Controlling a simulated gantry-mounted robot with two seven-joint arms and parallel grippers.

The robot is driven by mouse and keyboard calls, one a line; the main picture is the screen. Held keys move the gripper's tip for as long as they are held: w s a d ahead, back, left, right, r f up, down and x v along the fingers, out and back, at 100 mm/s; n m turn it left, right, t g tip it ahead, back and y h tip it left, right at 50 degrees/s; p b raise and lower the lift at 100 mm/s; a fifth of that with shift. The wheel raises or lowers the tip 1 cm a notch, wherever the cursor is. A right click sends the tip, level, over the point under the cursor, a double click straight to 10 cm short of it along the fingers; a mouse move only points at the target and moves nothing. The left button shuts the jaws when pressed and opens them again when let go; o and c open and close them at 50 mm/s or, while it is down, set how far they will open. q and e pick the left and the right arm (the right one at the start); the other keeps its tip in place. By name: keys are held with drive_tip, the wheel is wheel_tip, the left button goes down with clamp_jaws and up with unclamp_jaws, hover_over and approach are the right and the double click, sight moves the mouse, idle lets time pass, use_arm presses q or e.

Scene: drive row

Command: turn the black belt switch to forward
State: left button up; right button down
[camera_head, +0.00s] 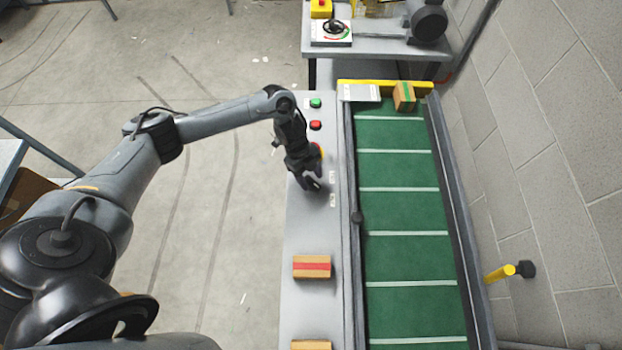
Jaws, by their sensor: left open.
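My left gripper (313,185) hangs over the grey control ledge beside the belt, fingers pointing down and open. I cannot make out the black belt switch; the dark gripper covers that part of the ledge and may hide it. Small white labels (332,199) show just right of the fingers. A green button (316,103) and a red button (316,125) sit farther up the ledge. A red and yellow part (319,151) is partly hidden by the gripper. The green belt (399,209) with white stripes runs along the right. My right gripper is not in view.
A box with a red stripe (312,267) lies on the ledge nearer me, another at the bottom edge. A box with a green stripe (404,96) is at the belt's far end. A dial plate (331,33) stands on the far table.

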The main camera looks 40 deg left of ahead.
use_arm(q)
drive_tip(key=shift+x, duration=0.75)
clamp_jaws()
